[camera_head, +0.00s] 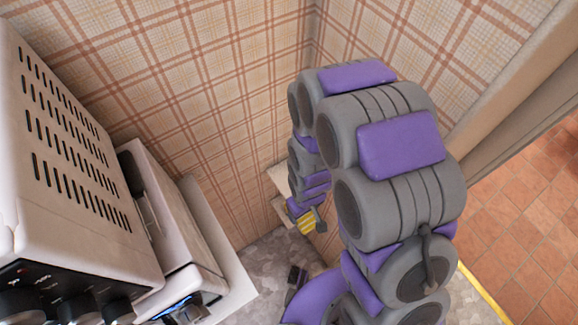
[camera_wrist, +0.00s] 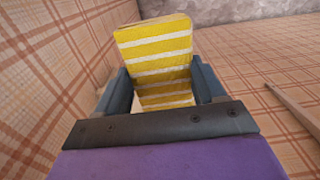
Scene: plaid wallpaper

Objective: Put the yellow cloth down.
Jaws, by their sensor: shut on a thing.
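The yellow cloth (camera_wrist: 158,50) has white stripes and looks like a folded block. In the wrist view it sits between the two dark fingers of my gripper (camera_wrist: 160,84), which are shut on it. In the head view the cloth (camera_head: 307,222) is a small yellow patch at the end of my gripper (camera_head: 309,218), low near the wall corner. My arm covers much of the area to the right of it. Whether the cloth touches any surface cannot be told.
A white appliance with vents and knobs (camera_head: 62,170) stands at the left, with another white appliance (camera_head: 165,225) beside it. A pale ledge (camera_head: 277,181) is by the wall behind my gripper. Grey speckled floor (camera_head: 262,262) lies below. Terracotta tiles (camera_head: 515,215) lie beyond a yellow strip at right.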

